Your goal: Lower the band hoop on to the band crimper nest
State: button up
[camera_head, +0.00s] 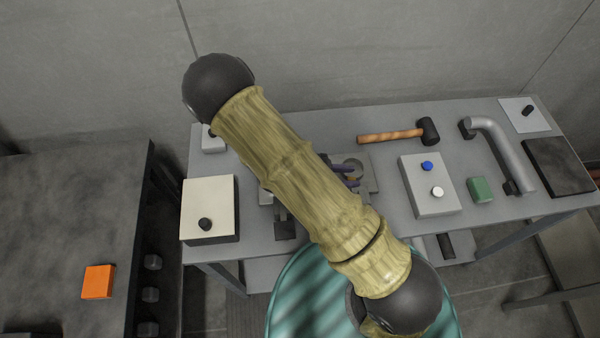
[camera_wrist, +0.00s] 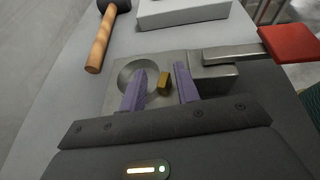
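The band crimper nest appears as a grey metal plate with a round recess (camera_wrist: 118,100) in the wrist view. It also shows partly behind my arm in the head view (camera_head: 368,180). A grey block with a flat lever and red grip (camera_wrist: 288,43) stands at its right. My gripper (camera_wrist: 160,80) has two purple fingers set apart over the plate. A small brass-coloured block (camera_wrist: 164,82) shows between them, with gaps at both sides. I cannot make out a separate band hoop; the round shape at the left finger could be a recess or a ring.
A hammer (camera_head: 392,135) lies behind the nest. A grey box with blue and white buttons (camera_head: 432,200) stands to the right, beside a green block (camera_head: 480,190) and a bent pipe (camera_head: 505,155). A cream box (camera_head: 208,205) stands left. My arm hides the table's middle.

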jog(key=b+v, duration=0.1)
jog(key=v, duration=1.4)
jog(key=shift+a+r+b, duration=0.1)
jog(key=shift+b, duration=0.2)
jog(key=d+r+m+y, duration=0.5)
jog(key=d+m, duration=0.3)
jog(key=m, duration=0.2)
jog(key=d+r+m+y+p, duration=0.1)
jog(key=d+r+m+y, duration=0.4)
jog(key=d+m+y, duration=0.3)
jog(key=shift+s+r+m, duration=0.25)
jog(key=shift+r+m, duration=0.1)
jog(key=shift+m, duration=0.85)
dwell(0.5)
